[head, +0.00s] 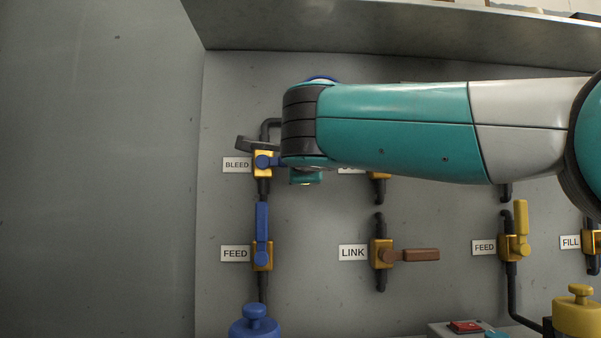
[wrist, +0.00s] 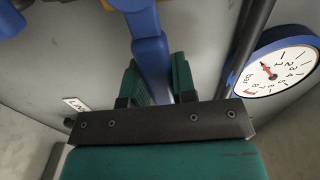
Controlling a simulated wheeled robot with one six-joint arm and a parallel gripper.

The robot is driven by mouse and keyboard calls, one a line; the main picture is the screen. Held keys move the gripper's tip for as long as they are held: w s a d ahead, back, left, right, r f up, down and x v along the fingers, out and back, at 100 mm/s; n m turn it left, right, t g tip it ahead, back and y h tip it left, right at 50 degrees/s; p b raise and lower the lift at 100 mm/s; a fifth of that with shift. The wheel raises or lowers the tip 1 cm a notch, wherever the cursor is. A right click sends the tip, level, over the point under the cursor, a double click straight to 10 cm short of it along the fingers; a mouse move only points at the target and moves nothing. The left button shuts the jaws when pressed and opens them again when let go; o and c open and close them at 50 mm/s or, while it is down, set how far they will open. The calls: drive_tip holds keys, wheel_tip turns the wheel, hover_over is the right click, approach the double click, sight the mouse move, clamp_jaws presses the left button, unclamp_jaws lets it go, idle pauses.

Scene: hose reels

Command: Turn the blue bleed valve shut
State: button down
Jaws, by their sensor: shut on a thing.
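The blue bleed valve (head: 263,162) is on the wall panel, right of its BLEED label (head: 237,165). It has a brass-coloured body on a dark vertical pipe. Its blue handle points right, across the pipe, and its far end is hidden by my arm. In the wrist view the blue handle (wrist: 150,50) runs between the green fingers of my gripper (wrist: 157,80), which is shut on it. In the head view my wrist covers most of the gripper.
Below is a blue FEED valve (head: 262,235) with its handle upright. A brown LINK valve (head: 405,255) and a yellow FEED valve (head: 518,230) are to the right. A blue-rimmed gauge (wrist: 283,68) is close beside my gripper. A shelf (head: 390,38) overhangs the panel.

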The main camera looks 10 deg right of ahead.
drive_tip(key=shift+f, duration=0.15)
idle(0.4)
drive_tip(key=c, duration=0.9)
unclamp_jaws()
drive_tip(key=s, duration=0.5)
drive_tip(key=s+a, duration=0.1)
drive_tip(key=s, duration=0.5)
drive_tip(key=s+b, duration=0.1)
drive_tip(key=s, duration=0.5)
drive_tip(key=shift+s+a, duration=0.15)
drive_tip(key=shift+s, duration=0.05)
